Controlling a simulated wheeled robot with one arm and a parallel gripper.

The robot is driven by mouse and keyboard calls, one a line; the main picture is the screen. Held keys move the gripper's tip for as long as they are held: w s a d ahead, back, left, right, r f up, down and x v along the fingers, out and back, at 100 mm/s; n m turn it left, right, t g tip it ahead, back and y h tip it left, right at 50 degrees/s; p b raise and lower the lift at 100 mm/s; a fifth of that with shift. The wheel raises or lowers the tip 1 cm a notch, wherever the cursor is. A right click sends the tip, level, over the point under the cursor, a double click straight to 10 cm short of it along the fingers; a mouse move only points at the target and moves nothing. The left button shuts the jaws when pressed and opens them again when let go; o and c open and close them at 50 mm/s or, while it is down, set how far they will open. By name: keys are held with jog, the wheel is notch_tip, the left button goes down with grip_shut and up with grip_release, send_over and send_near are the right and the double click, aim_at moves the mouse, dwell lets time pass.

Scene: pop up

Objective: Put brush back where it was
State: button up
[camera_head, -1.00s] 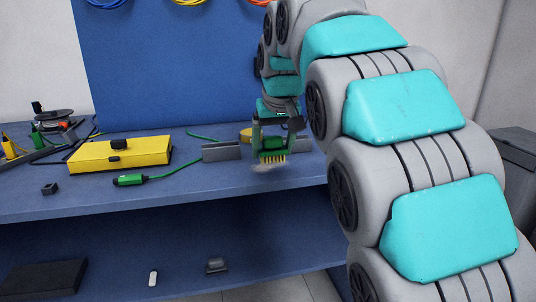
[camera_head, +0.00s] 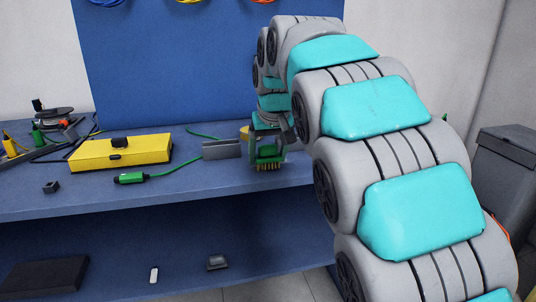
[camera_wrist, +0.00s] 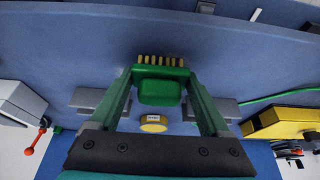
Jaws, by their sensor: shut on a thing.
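The brush (camera_head: 267,154) has a green body and tan bristles. My gripper (camera_head: 266,148) is shut on it above or at the right part of the blue tabletop (camera_head: 215,178), bristles down. In the wrist view, the brush (camera_wrist: 160,86) sits between both fingers of my gripper (camera_wrist: 160,88), its bristles toward the top of the picture. I cannot tell whether the bristles touch the tabletop. Grey brackets flank the gripper in the wrist view, one left (camera_wrist: 100,101) and one right (camera_wrist: 212,109). A round yellow item (camera_wrist: 153,124) shows between the fingers, beyond the brush.
A yellow case (camera_head: 120,153) lies to the left, with a green-handled tool (camera_head: 131,178) and its cable before it. A small dark block (camera_head: 50,187) is near the front edge. Tools clutter the far left. The lower shelf (camera_head: 120,240) holds a few items. A grey bin (camera_head: 505,165) stands right.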

jog(key=shift+f, duration=0.2)
jog(key=o, duration=1)
jog(key=shift+r, duration=0.1)
jog(key=v, duration=1.2)
jog(key=s+d+f+m+g+h, duration=0.1)
jog(key=s+d+f+m+g, duration=0.2)
jog(key=s+d+f, duration=1.05)
jog(key=s+d+f+g, duration=0.1)
jog(key=s+f, duration=0.5)
jog(key=s, duration=0.1)
jog(key=s+f+g, duration=0.1)
jog(key=s+f, duration=0.5)
jog(key=s, duration=0.2)
jog(key=s+d+f+g, duration=0.1)
jog(key=s+f, duration=0.5)
jog(key=s, duration=0.2)
jog(key=shift+d+f, duration=0.25)
jog(key=shift+d, duration=0.1)
